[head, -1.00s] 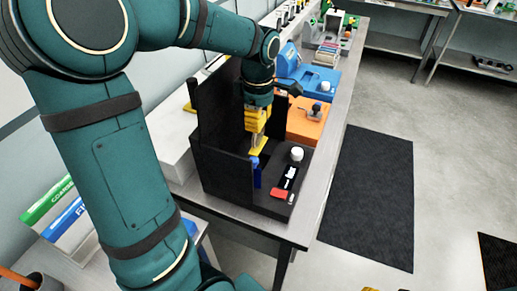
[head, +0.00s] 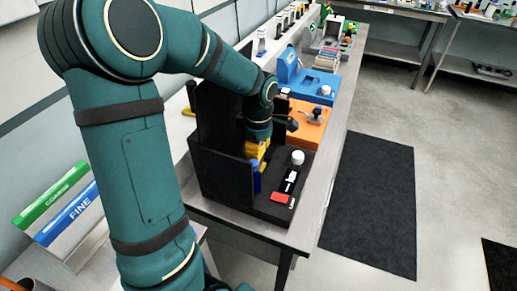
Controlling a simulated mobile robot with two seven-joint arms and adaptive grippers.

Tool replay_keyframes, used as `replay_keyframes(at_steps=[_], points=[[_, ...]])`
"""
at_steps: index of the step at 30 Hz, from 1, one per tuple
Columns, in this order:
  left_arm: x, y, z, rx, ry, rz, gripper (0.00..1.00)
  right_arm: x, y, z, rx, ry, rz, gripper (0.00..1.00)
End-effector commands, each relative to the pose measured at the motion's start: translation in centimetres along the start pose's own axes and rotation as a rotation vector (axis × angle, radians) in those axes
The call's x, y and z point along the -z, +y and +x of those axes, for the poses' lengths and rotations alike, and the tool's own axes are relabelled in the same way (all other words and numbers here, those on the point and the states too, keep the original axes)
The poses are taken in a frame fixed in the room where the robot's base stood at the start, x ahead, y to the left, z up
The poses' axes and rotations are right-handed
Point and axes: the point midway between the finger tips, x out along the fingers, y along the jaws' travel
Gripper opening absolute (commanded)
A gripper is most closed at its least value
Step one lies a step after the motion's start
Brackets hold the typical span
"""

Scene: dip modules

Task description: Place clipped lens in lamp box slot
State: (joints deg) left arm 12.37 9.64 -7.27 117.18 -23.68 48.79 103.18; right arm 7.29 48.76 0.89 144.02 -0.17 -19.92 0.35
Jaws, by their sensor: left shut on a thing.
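The lamp box (head: 222,179) is black, with a tall back panel and a low front deck, and stands on the grey bench. My left gripper (head: 257,152) points down inside the box, between its tall walls and the deck. It is shut on the clipped lens, but its own wrist and the box wall hide most of what it holds. Yellow parts show at its fingers; I cannot separate finger from clip. An upright blue piece (head: 256,178) shows just below, beside the box's side wall. The slot itself is hidden. My right gripper is not in view.
The deck carries a white knob (head: 297,157), a black-and-white piece (head: 290,181) and a red block (head: 280,197). Behind stand an orange unit (head: 309,132) and a blue unit (head: 318,87). COARSE and FINE signs stand at left. Dark mats lie on the floor at right.

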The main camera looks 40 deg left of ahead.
Motion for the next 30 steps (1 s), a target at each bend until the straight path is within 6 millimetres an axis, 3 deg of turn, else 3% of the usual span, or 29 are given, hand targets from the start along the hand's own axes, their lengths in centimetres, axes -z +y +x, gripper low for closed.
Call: replay_keyframes(at_steps=[4, 5, 6, 7, 20, 30], points=[[0.0, 0.0, 0.4, 0.000, 0.000, 0.000, 0.00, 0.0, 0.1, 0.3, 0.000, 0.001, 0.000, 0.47], [0.0, 0.0, 0.4, 0.000, 0.000, 0.000, 0.41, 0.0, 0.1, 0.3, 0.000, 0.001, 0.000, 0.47], [0.0, 0.0, 0.3, 0.000, 0.000, 0.000, 0.55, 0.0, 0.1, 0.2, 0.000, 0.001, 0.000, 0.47], [0.0, 0.0, 0.3, 0.000, 0.000, 0.000, 0.61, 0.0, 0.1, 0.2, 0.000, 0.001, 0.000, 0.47], [0.0, 0.0, -0.6, -0.001, 0.000, 0.000, 0.61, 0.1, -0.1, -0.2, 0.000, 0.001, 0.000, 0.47], [0.0, 0.1, -7.2, -0.004, -0.001, 0.001, 0.61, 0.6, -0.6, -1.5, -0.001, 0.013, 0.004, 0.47]])
